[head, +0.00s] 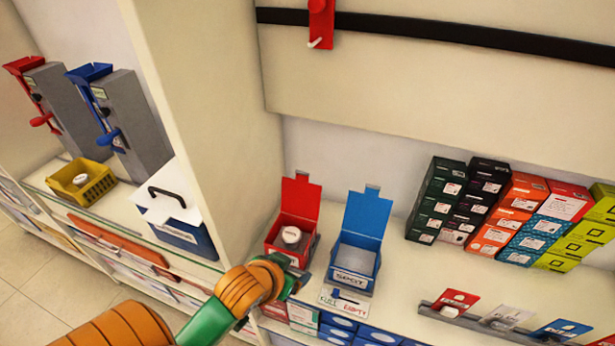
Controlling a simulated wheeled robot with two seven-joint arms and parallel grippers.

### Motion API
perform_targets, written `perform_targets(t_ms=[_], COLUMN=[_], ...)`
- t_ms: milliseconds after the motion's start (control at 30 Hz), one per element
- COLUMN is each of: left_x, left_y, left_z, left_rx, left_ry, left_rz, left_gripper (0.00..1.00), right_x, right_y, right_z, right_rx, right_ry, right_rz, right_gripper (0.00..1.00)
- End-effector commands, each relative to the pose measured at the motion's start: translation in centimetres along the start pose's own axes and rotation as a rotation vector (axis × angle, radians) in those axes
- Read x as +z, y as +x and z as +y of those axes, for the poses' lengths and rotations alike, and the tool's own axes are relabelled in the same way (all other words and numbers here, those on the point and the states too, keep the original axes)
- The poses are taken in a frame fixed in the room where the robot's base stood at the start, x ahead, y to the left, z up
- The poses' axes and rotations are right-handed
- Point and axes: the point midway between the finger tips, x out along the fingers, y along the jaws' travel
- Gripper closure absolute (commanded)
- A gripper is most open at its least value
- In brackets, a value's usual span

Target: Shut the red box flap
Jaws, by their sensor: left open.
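The red box (272,240) stands on the shelf near the middle. Its flap (301,198) stands upright at the back, so the box is open. A white round item (291,235) sits inside it. My left gripper (300,272) is at the front right corner of the red box, low near the shelf edge. It is open, with nothing seen between its fingers. It hides part of the box's front, and I cannot tell whether it touches the box. My right gripper is not in view.
A blue box (347,284) with its lid up stands close on the right. A tall cream panel (205,100) rises on the left. Stacked coloured cartons (510,215) fill the right back, and a card rack (455,303) lies at the front right.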

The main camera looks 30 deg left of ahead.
Motion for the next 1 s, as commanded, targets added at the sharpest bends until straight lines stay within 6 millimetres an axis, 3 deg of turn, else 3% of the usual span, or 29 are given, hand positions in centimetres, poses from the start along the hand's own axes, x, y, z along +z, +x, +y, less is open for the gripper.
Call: perform_targets(t_ms=[200, 300, 400, 800, 1000], left_x=[-9.0, -12.5, -14.6, -17.9, -18.1], left_y=[-2.2, -3.8, -4.8, 0.7, 1.2], left_z=[-4.0, -5.6, -6.5, -7.4, -7.4], left_rx=[-0.07, -0.086, -0.09, -0.089, -0.088], left_ry=[-0.111, -0.156, -0.186, -0.192, -0.191], left_rz=[0.289, 0.409, 0.485, 0.497, 0.496], left_gripper=[0.17, 0.17, 0.17, 0.17, 0.17], right_x=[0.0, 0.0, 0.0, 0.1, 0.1], right_y=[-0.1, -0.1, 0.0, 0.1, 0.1], right_z=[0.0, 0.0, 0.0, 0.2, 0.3], right_rx=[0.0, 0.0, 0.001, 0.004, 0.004], right_ry=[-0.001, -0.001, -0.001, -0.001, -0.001], right_rz=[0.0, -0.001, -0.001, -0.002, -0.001], right_gripper=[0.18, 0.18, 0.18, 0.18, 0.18])
